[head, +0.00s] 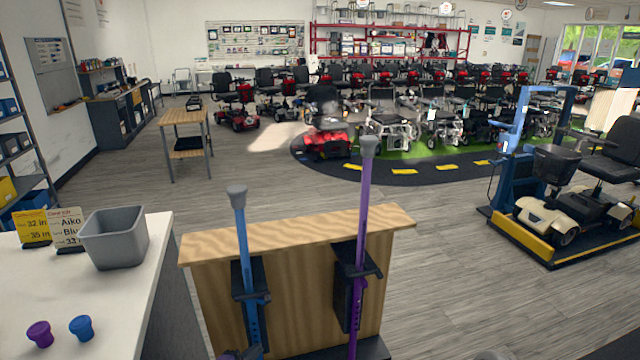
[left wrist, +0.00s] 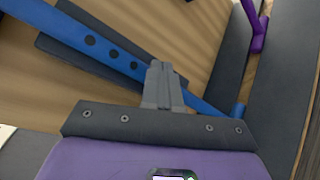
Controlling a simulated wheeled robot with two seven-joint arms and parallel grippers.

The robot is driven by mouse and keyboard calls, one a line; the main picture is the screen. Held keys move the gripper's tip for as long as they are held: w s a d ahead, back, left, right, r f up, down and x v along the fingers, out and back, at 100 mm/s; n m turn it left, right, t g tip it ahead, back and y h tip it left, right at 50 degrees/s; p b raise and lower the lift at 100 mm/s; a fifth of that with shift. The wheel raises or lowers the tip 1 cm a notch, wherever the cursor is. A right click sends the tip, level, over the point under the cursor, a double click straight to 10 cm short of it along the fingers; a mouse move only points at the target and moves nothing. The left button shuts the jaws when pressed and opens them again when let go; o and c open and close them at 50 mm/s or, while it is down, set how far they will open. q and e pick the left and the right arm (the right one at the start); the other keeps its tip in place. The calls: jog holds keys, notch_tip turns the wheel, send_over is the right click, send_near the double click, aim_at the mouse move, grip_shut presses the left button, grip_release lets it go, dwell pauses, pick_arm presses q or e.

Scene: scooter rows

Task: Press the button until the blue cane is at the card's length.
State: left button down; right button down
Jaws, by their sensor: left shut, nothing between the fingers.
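The blue cane (head: 243,245) stands upright in a dark holder on the left of a wooden stand, with a grey tip on top. In the left wrist view the blue cane (left wrist: 112,52) crosses at a slant, with a row of dark holes. My left gripper (left wrist: 160,68) is shut and empty, its fingertips over or close to the cane; I cannot tell whether they touch. In the head view only a bit of it shows at the bottom edge. The white card (head: 68,230) on the left table reads "Aiko", "Blu" and "33", partly hidden by a bin. My right gripper is not seen.
A purple cane (head: 363,210) stands in the right holder of the wooden stand (head: 300,228). The white table (head: 120,300) holds a yellow card (head: 33,229), a grey bin (head: 114,240), a purple cap (head: 40,333) and a blue cap (head: 81,328). Open floor lies beyond.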

pick_arm(q)
jog(key=shift+s+d+f, duration=0.1)
jog(key=shift+s, duration=0.05)
jog(key=s+d+p, duration=0.1)
jog(key=s+p, duration=0.1)
jog(key=s, duration=0.4)
jog(key=shift+d, duration=0.4)
dwell(1.4)
jog(key=s+d+f+m+g+h+p, duration=0.1)
jog(key=s+d+f+m+g, duration=0.3)
jog(key=s+d, duration=0.15)
jog(key=s+d+f+m+g+p, duration=0.1)
jog(key=s+d+f+m+g, duration=0.25)
jog(key=s+d, duration=0.2)
jog(key=s+a+f+m+g+y+p, duration=0.1)
jog(key=s+a+m+g+y, duration=0.1)
jog(key=s+m, duration=0.2)
jog(key=s+a+f+m+g+y+p, duration=0.1)
jog(key=s+a+f+m+g+y, duration=0.1)
jog(key=s, duration=0.8)
jog(key=shift+s+a+f+m+g, duration=0.15)
jog(key=shift+s+a+m+g, duration=0.2)
jog(key=shift+m+g, duration=0.7)
